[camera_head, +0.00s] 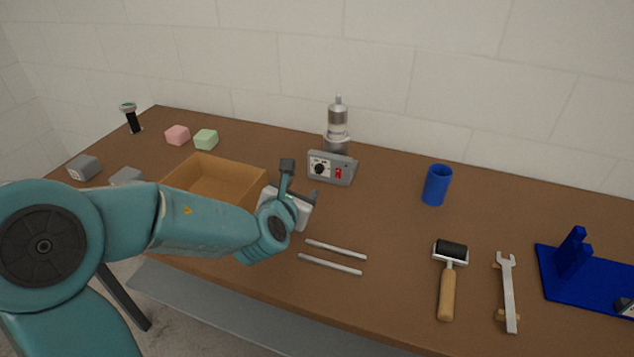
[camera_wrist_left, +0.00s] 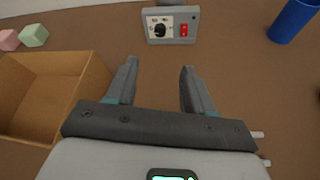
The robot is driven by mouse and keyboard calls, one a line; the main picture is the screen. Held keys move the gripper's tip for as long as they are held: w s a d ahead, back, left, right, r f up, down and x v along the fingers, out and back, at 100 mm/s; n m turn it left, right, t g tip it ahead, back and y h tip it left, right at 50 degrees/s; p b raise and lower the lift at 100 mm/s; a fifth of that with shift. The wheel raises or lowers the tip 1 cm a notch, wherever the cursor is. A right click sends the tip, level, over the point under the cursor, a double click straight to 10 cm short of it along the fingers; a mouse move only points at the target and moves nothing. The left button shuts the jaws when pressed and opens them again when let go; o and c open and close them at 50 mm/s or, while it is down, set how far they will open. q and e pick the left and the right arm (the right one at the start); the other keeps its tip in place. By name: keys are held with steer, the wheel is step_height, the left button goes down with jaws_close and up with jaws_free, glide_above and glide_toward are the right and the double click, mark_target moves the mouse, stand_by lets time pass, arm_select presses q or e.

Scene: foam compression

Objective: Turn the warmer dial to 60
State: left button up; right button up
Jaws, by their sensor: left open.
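In the left wrist view the dial (camera_wrist_left: 159,31) is ahead of the fingers, near the top. The dial's numbers are too small to read. My left gripper (camera_head: 301,178) is open and empty, in front of the warmer and apart from it; its two fingers (camera_wrist_left: 158,80) show spread. My right gripper is not in view.
An open cardboard box (camera_head: 232,172) is left of my gripper. Pink (camera_head: 177,135) and green (camera_head: 206,139) cubes lie behind it. A blue cup (camera_head: 437,185), roller (camera_head: 449,277) and wrench (camera_head: 507,290) are to the right. Two rods (camera_head: 333,256) lie in front.

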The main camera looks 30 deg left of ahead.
arm_select(q)
steer(key=p, duration=0.3)
glide_toward(318, 170)
steer(key=x, duration=0.7)
steer(key=shift+w+a+f, duration=0.1)
steer(key=shift+w+f, duration=0.1)
steer(key=shift+w, duration=0.1)
jaws_close()
